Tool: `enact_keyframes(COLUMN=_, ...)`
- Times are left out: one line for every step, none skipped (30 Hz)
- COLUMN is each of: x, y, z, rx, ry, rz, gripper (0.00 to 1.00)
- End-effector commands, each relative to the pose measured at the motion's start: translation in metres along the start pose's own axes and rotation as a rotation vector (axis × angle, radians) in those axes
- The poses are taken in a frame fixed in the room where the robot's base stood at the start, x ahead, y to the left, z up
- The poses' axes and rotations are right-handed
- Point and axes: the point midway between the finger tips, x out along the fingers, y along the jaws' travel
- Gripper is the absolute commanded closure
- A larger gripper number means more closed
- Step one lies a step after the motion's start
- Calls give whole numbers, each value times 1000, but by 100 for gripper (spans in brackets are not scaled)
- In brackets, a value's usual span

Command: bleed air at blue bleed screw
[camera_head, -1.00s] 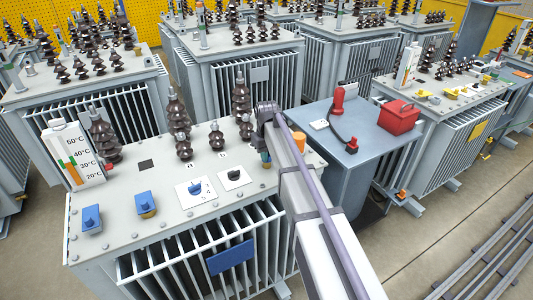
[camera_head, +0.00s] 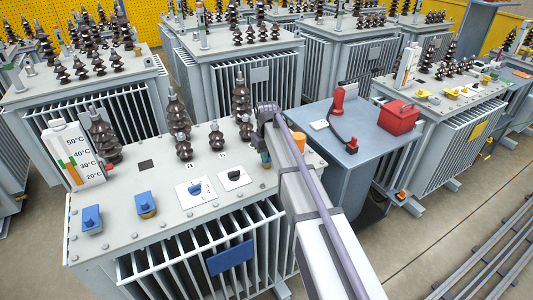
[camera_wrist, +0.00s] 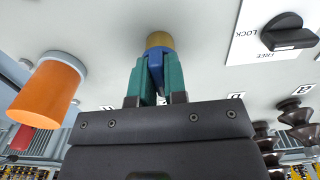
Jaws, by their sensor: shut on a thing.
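The blue bleed screw (camera_wrist: 154,58) sits on a round brass-coloured base (camera_wrist: 159,39) on the light grey transformer lid (camera_wrist: 115,30). My gripper (camera_wrist: 156,80), with teal fingers, is shut on the blue screw from both sides in the wrist view. In the head view my gripper (camera_head: 265,159) is at the right part of the lid, and the screw is mostly hidden by my arm.
An orange cylinder (camera_wrist: 48,90) stands left of my gripper in the wrist view. A black LOCK/FREE knob (camera_wrist: 288,33) is to the right. Dark ribbed insulators (camera_head: 183,147) stand along the lid. A blue-grey table (camera_head: 375,145) holds a red box (camera_head: 399,117).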

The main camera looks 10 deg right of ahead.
Motion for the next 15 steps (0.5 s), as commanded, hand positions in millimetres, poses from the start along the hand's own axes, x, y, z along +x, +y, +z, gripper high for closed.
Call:
enact_keyframes(x=0, y=0, z=0, rx=0, ry=0, rz=0, gripper=100)
enact_keyframes(x=0, y=0, z=0, rx=0, ry=0, rz=0, gripper=100)
enact_keyframes(x=0, y=0, z=0, rx=0, ry=0, rz=0, gripper=100)
enact_keyframes(x=0, y=0, z=0, rx=0, ry=0, rz=0, gripper=100)
enact_keyframes(x=0, y=0, z=0, rx=0, ry=0, rz=0, gripper=100)
enact_keyframes(x=0, y=0, z=0, rx=0, ry=0, rz=0, gripper=100)
enact_keyframes(x=0, y=0, z=0, rx=0, ry=0, rz=0, gripper=100)
enact_keyframes(x=0, y=0, z=0, rx=0, ry=0, rz=0, gripper=100)
enact_keyframes(x=0, y=0, z=0, rx=-9, ry=0, rz=0, gripper=100)
enact_keyframes(x=0, y=0, z=0, rx=-32, ry=0, rz=0, gripper=100)
enact_keyframes(x=0, y=0, z=0, rx=-72, ry=0, rz=0, gripper=100)
enact_keyframes(x=0, y=0, z=0, rx=-135, ry=0, rz=0, gripper=100)
enact_keyframes(x=0, y=0, z=0, rx=-180, ry=0, rz=0, gripper=100)
enact_keyframes(x=0, y=0, z=0, rx=-214, ry=0, rz=0, gripper=100)
enact_keyframes(x=0, y=0, z=0, rx=-241, ry=0, rz=0, gripper=100)
